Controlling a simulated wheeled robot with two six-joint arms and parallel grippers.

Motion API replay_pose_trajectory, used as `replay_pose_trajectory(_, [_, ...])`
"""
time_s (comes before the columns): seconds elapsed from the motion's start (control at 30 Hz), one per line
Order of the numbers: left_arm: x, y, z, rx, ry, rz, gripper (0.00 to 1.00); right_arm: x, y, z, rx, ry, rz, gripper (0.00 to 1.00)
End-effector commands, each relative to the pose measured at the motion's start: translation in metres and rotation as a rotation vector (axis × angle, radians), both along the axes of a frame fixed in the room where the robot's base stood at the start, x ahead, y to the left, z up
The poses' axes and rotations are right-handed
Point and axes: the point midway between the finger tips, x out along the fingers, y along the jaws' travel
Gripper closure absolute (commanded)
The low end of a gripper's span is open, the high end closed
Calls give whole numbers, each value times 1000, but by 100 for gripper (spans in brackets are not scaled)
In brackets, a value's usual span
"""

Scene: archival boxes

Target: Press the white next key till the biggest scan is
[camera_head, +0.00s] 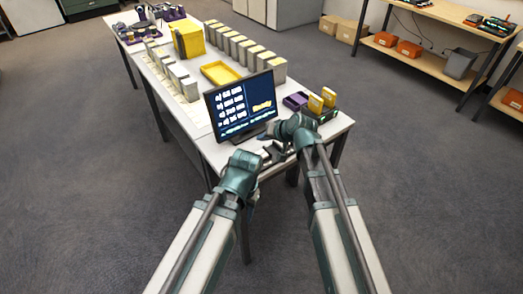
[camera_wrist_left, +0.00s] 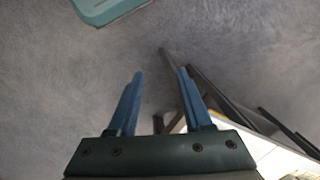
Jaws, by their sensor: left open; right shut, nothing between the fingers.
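A black monitor (camera_head: 240,106) stands at the near end of the long white table. Its dark blue screen shows several white rows on the left and a yellow patch on the right, too small to read. My right gripper (camera_head: 272,156) is shut and empty, low over the table edge just in front of the monitor. The white next key cannot be made out there; the gripper and arm cover much of that spot. My left gripper (camera_wrist_left: 160,74) is open and empty, over the floor beside the table; in the head view its fingers are mostly hidden behind its wrist.
A purple tray (camera_head: 295,101) and yellow boxes (camera_head: 315,103) stand right of the monitor. Behind it are a yellow tray (camera_head: 220,73), a yellow bin (camera_head: 188,39) and rows of grey boxes (camera_head: 232,46). A wooden shelf (camera_head: 430,65) stands at the right. Floor around the table is clear.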

Motion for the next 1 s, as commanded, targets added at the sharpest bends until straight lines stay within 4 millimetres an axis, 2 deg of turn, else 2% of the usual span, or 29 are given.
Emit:
replay_pose_trajectory(0.47, [0, 0, -1, 0, 0, 0, 50, 0, 0, -1, 0, 0, 0, 100])
replay_pose_trajectory(0.73, [0, 0, -1, 0, 0, 0, 99, 0, 0, -1, 0, 0, 0, 100])
replay_pose_trajectory(1.0, [0, 0, -1, 0, 0, 0, 100, 0, 0, -1, 0, 0, 0, 100])
